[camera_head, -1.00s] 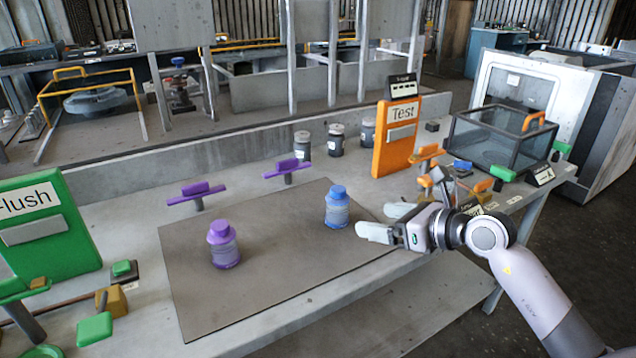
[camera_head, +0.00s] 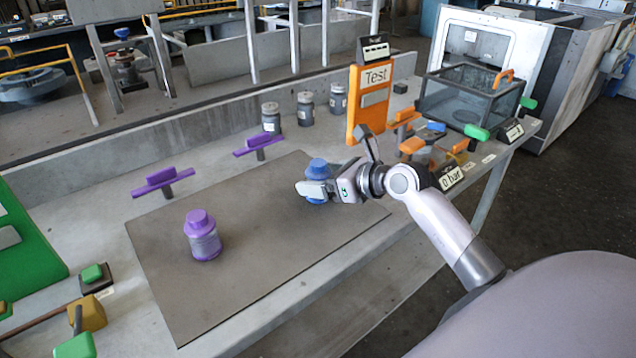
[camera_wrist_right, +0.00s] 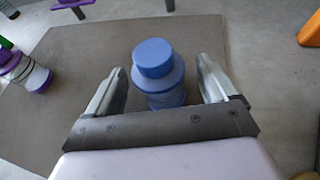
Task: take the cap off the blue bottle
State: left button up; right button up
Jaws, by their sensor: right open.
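The blue bottle (camera_head: 317,195) stands upright on the dark mat (camera_head: 250,245), partly hidden by my right gripper (camera_head: 318,190). Its blue cap (camera_head: 318,169) is on top of it. In the right wrist view the blue bottle (camera_wrist_right: 165,97) and its cap (camera_wrist_right: 152,58) lie between the two fingers of my right gripper (camera_wrist_right: 160,85). The fingers are open, with a gap on each side of the bottle. My left gripper is not in view.
A purple-capped bottle (camera_head: 203,235) stands on the mat to the left. Purple handles (camera_head: 162,182), several grey jars (camera_head: 271,118) and an orange Test board (camera_head: 370,100) stand behind the mat. The mat's front middle is clear.

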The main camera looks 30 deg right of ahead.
jog(key=shift+w+a+f, duration=0.15)
jog(key=shift+w+f, duration=0.05)
jog(key=shift+w, duration=0.35)
jog(key=c, duration=1.1)
jog(key=shift+c, duration=0.2)
jog(key=shift+r, duration=0.2)
notch_tip(320, 180, up, 20)
jog(key=p, duration=0.1)
jog(key=shift+f+p, duration=0.15)
jog(key=shift+p, duration=0.2)
jog(key=o, duration=0.5)
jog(key=c, duration=0.9)
